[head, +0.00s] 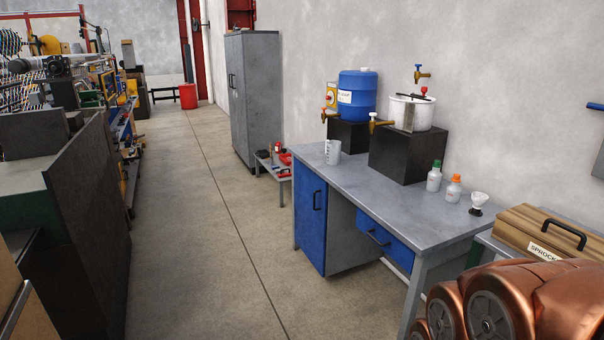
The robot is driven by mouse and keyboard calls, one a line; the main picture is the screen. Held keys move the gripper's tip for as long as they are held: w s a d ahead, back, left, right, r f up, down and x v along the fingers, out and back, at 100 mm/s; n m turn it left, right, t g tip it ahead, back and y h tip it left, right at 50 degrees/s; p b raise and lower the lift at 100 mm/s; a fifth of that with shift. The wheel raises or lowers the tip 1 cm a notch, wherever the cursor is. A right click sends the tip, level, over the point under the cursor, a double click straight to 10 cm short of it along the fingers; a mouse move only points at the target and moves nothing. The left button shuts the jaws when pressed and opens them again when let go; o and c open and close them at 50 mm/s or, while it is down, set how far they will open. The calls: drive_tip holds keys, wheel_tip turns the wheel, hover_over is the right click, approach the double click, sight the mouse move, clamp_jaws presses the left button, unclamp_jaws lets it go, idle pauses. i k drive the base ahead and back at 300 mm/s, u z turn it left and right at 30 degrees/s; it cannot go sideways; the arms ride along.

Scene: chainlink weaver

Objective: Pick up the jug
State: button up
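A small pale grey jug (333,152) with markings on its side stands upright near the far left end of the grey workbench (400,196). It is in front of the black block that carries the blue drum. Nothing touches it from above. My gripper is not in view. Only copper-coloured rounded parts of my arm show at the bottom right, well apart from the jug.
Two small bottles (434,177) (453,188) and a wooden box (545,232) are nearer. The floor aisle (195,230) left of the bench is clear.

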sight(333, 148)
drive_tip(key=z, duration=0.15)
drive_tip(key=i, duration=1.95)
drive_tip(key=u, duration=0.55)
drive_tip(key=i, duration=1.15)
drive_tip(key=u, duration=0.7)
drive_tip(key=i, duration=0.45)
drive_tip(key=u, duration=0.1)
